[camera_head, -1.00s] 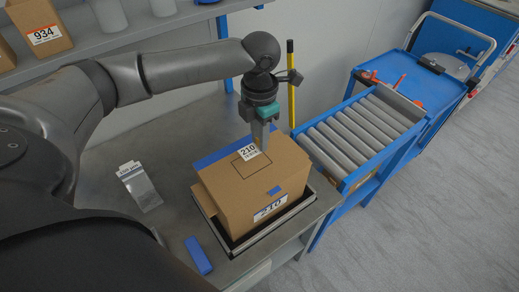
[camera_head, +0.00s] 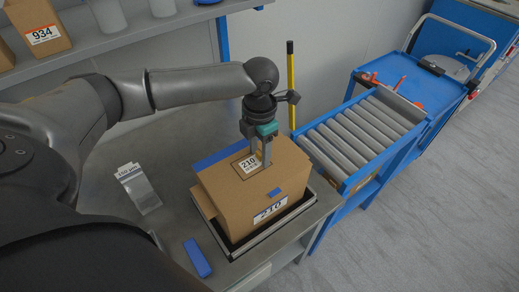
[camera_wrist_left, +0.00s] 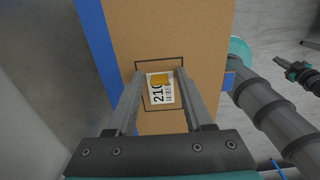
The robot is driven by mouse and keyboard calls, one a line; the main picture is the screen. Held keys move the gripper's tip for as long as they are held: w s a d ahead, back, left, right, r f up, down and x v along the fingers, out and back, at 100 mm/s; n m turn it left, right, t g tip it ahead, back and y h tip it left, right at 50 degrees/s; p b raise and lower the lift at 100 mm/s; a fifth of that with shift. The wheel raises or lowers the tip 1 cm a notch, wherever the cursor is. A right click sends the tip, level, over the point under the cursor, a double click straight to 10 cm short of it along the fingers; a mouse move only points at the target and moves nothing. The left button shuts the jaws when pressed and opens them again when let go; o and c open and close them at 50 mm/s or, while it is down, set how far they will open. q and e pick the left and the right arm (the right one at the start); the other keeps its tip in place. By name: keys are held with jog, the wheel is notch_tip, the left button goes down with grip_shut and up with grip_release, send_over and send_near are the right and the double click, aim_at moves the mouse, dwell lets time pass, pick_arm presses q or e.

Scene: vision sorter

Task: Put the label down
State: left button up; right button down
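The white label (camera_head: 248,163), printed 210, lies flat on top of the cardboard box (camera_head: 230,200), inside a dark outlined square. In the left wrist view the label (camera_wrist_left: 158,94) has a small yellow patch at its upper end and looks slightly off-centre in the outline. My left gripper (camera_head: 260,165) is over the box top with its fingers apart. In the wrist view its fingertips (camera_wrist_left: 160,73) are on either side of the label, apart from it. Dark jointed arm parts that look like my right arm's show at the right of the wrist view; their fingers are too small to read.
The box stands on a black-framed plate on the grey table (camera_head: 150,235). A clear pouch (camera_head: 138,188) and a blue block (camera_head: 197,257) lie on the table. A roller conveyor (camera_head: 360,140) stands to the right. A shelf with a box marked 934 (camera_head: 40,30) is behind.

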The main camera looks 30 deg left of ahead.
pick_arm(q)
notch_tip(320, 180, up, 12)
jog(key=p, duration=0.2)
jog(key=shift+r, duration=0.15)
dwell(0.4)
dwell(0.4)
